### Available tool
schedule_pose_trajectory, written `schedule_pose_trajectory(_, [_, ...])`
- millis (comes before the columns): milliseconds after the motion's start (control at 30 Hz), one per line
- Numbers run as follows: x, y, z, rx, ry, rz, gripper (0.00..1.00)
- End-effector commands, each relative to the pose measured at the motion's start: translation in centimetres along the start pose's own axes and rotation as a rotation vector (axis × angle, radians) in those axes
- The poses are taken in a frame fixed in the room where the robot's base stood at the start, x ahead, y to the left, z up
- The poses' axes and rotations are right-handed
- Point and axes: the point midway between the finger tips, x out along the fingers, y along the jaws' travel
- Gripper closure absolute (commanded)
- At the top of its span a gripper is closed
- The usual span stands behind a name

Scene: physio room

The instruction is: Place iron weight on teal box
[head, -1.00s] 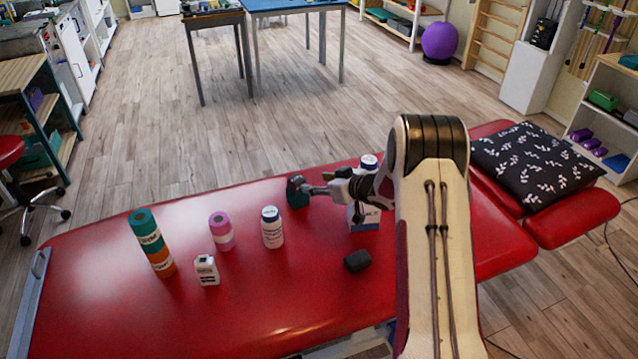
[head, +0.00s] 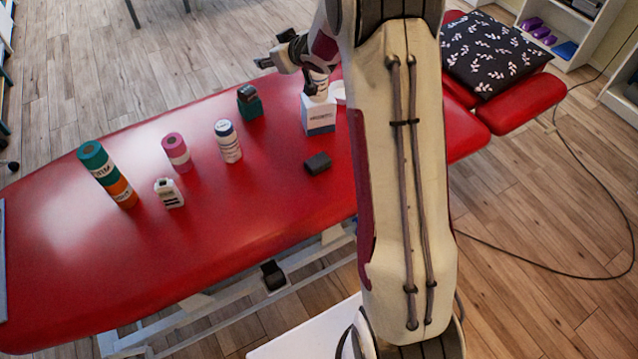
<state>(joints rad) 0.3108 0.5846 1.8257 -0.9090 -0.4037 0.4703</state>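The teal box (head: 251,107) stands on the red treatment table, towards its far edge. A small dark grey block, which looks like the iron weight (head: 247,91), rests on top of it. My gripper (head: 272,50) is up and to the right of the teal box, clear of it. Its fingers are apart, with nothing seen between them. My arm covers part of the table's right side.
A dark block (head: 317,163) lies before a white and blue box (head: 319,115) with a bottle on it. The table's front left is clear.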

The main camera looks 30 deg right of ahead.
Motion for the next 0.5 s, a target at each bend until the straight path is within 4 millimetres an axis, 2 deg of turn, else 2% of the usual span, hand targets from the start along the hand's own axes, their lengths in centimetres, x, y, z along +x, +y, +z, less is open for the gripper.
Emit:
schedule_pose_trajectory(33, [-1.1,0.0,-0.9,-0.002,-0.004,0.019,0.52])
schedule_pose_trajectory(200, [-4.7,0.3,-2.6,0.003,-0.035,0.082,0.52])
schedule_pose_trajectory(500, [-11.3,-0.2,-4.3,0.028,-0.097,0.168,0.52])
